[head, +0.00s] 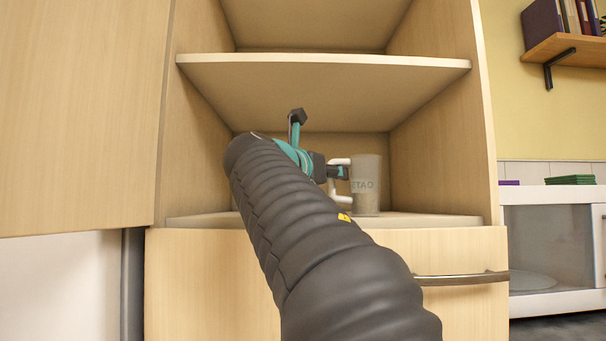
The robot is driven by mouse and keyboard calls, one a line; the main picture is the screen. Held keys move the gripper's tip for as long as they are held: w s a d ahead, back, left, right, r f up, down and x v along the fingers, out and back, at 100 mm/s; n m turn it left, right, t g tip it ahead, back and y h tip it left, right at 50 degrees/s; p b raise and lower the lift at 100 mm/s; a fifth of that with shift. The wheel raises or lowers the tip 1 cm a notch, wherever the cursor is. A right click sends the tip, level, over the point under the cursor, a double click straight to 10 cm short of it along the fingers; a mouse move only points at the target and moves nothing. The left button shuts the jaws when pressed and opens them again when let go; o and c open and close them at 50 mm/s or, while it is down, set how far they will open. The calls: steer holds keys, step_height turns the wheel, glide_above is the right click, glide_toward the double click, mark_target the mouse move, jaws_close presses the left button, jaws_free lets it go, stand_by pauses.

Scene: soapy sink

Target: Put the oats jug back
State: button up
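The oats jug (367,187) is a clear, greyish jug with pale lettering, partly filled with something beige. It is upright inside the open cabinet, at or just above the lower shelf board (430,220); I cannot tell whether its base touches. Its white handle (340,196) faces left. My gripper (341,172) is at the handle, between its upper and lower parts in the picture. The fingers are small and dark, partly hidden by my arm, so I cannot tell if they are closed on the handle.
A middle shelf (320,62) spans the cabinet above the jug. The cabinet door (80,110) stands open at left. A drawer with a metal handle (462,278) is below. Bare board lies right of the jug, up to the side wall (440,130).

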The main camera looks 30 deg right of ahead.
steer(key=v, duration=1.2)
steer(key=shift+b, duration=0.3)
